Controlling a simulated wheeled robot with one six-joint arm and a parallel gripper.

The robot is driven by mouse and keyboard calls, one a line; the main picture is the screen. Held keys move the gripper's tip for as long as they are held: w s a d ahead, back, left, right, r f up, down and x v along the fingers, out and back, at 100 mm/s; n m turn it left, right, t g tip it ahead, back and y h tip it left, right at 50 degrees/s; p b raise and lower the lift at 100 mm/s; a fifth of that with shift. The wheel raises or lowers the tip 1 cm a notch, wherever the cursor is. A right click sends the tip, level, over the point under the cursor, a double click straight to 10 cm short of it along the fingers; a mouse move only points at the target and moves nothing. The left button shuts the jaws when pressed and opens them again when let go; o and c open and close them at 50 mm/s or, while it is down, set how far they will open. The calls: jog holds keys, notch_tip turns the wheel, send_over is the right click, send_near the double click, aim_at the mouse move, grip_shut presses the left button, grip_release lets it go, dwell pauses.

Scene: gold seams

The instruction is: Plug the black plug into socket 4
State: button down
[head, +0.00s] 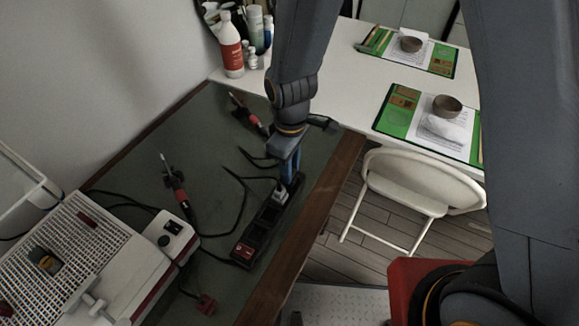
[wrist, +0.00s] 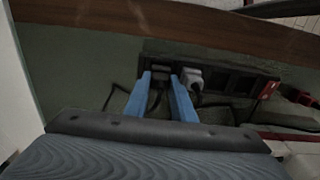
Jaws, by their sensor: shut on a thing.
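A black power strip (head: 262,222) lies on the green mat near the wooden bench edge; it also shows in the wrist view (wrist: 215,82). Its red switch (wrist: 268,89) is at the end away from my gripper. A grey-white plug (wrist: 190,77) sits in the strip; it also shows in the head view (head: 281,195). My gripper (wrist: 161,80), with blue fingers, is shut on the black plug (wrist: 160,73) at the strip's far-end socket, beside the grey-white plug. The fingers hide the black plug in the head view. I cannot tell whether it is fully seated.
Black cables (head: 238,205) run over the mat (head: 205,130). A red plug (head: 206,304) lies near the white-and-red station (head: 170,238). A white chair (head: 410,185) stands right of the bench.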

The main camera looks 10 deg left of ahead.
jog(key=shift+f+b, duration=0.3)
jog(key=shift+f, duration=0.35)
jog(key=c, duration=1.4)
grip_release()
jog(key=shift+r, duration=0.15)
jog(key=shift+r+b, duration=0.55)
jog(key=shift+r, duration=3.25)
jog(key=s+d+r+m, duration=0.1)
jog(key=d+m, duration=0.5)
jog(key=d, duration=0.6)
jog(key=s+d+r+m+t, duration=0.1)
jog(key=d+r+m, duration=0.3)
jog(key=d+m, duration=0.3)
jog(key=d, duration=0.5)
jog(key=shift+s+r+m, duration=0.25)
jog(key=shift+r+m, duration=0.05)
